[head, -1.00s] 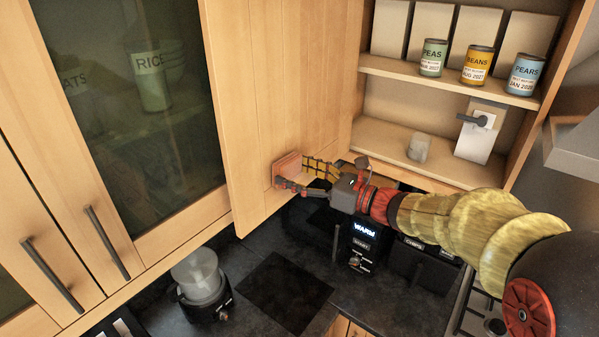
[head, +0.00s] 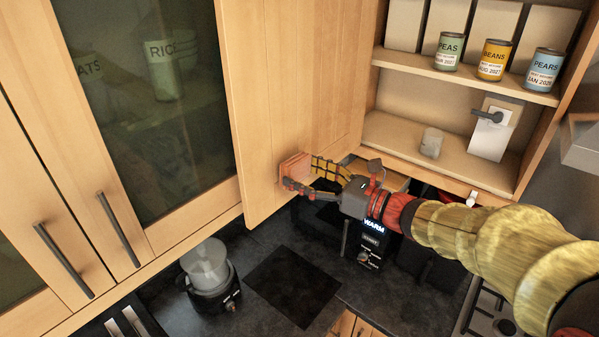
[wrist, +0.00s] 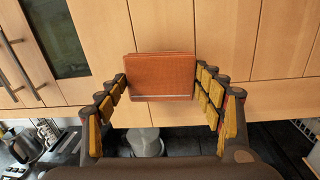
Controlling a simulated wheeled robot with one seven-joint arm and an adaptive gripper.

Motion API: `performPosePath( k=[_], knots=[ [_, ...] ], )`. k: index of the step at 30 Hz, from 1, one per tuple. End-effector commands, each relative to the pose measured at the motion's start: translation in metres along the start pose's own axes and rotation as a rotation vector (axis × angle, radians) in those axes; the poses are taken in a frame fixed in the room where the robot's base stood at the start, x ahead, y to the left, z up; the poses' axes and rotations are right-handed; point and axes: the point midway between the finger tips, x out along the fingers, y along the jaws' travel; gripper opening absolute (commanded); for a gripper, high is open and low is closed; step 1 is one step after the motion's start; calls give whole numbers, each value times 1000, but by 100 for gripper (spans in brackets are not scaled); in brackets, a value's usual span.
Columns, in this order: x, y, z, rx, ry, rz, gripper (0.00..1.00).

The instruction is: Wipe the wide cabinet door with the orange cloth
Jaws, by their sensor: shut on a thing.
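The orange cloth (head: 293,166) is a folded, pad-like piece near the lower part of the wide wooden cabinet door (head: 295,75), which stands open. It seems to lie against the door's face, though the exact contact is hard to see. My gripper (head: 311,177) is shut on the cloth, with fingers at its sides. In the wrist view the cloth (wrist: 160,76) sits between my yellow-padded fingers, with the pale wood panels (wrist: 165,25) behind it.
The open cupboard to the right holds cans (head: 494,60) on its upper shelf and a grey cup-like object (head: 431,143) below. A dark appliance (head: 372,243) stands under my gripper. A glass-fronted door (head: 150,100) is at left. A blender-like appliance (head: 208,278) stands on the dark counter.

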Motion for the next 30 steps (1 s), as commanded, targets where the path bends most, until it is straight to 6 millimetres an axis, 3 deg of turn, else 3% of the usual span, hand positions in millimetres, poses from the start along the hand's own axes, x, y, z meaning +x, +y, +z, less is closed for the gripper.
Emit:
performPosePath(
  k=[13,30],
  knots=[
    [-39,0,0,0,0,-1,27],
    [-50,0,0,-1,0,0,27]
  ],
)
